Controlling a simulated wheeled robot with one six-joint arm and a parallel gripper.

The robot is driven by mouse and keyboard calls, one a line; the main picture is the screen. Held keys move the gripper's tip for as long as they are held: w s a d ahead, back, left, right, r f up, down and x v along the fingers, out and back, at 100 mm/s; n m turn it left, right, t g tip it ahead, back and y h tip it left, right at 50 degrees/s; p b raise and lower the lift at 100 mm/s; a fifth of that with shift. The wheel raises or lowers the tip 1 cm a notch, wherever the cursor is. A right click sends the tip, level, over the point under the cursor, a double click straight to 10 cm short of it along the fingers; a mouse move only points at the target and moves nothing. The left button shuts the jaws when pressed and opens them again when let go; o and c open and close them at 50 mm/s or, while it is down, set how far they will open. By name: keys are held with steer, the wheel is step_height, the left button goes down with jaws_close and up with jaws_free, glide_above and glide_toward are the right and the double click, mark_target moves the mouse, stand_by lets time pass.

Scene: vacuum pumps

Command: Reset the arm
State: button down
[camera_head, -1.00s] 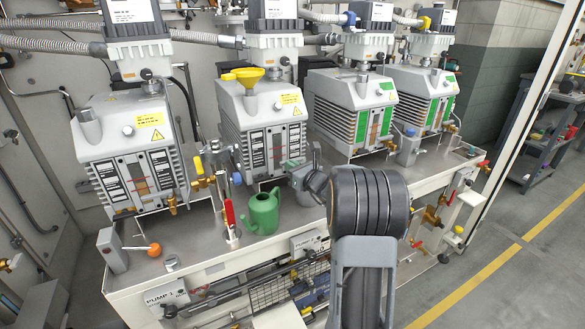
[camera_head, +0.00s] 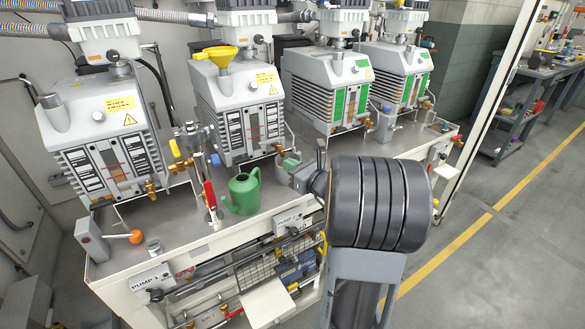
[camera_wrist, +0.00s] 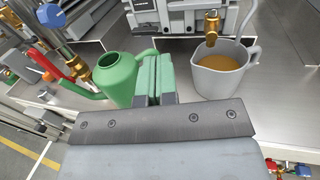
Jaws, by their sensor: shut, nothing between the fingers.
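My gripper (camera_wrist: 153,78) shows its green fingers pressed together in the wrist view, with nothing between them. A grey jug (camera_wrist: 222,72) with amber liquid stands right of the fingers under a brass tap (camera_wrist: 211,29). My arm partly hides the bench in the head view.
Several grey vacuum pumps (camera_head: 105,125) line the back of the bench (camera_head: 185,222). A red-handled valve (camera_head: 210,196) stands left of the can. Open floor (camera_head: 490,270) lies to the right, with a workbench (camera_head: 548,72) beyond.

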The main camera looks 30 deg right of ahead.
steer(key=shift+s, duration=0.7)
steer(key=s+a+f+n+g+y+p, duration=0.1)
steer(key=s+a+f+n+g+y, duration=0.35)
steer(key=n, duration=0.45)
steer(key=s+a+r+n+g+h+p, duration=0.2)
steer(key=s+a+n+g+p, duration=0.4)
steer(key=a+n+g, duration=0.4)
steer(key=s+a+r+n+h+p, duration=0.2)
steer(key=s+r+n+h+p, duration=0.1)
steer(key=r+n+p, duration=0.3)
steer(key=s+a+r+n+h+p, duration=0.2)
steer(key=s+r+n+h+p, duration=0.1)
steer(key=r+n+p, duration=0.4)
step_height(320, 180, up, 4)
steer(key=shift+s+a+r+n, duration=0.2)
steer(key=shift+a+n, duration=0.15)
steer(key=shift+n, duration=0.65)
steer(key=shift+t, duration=0.25)
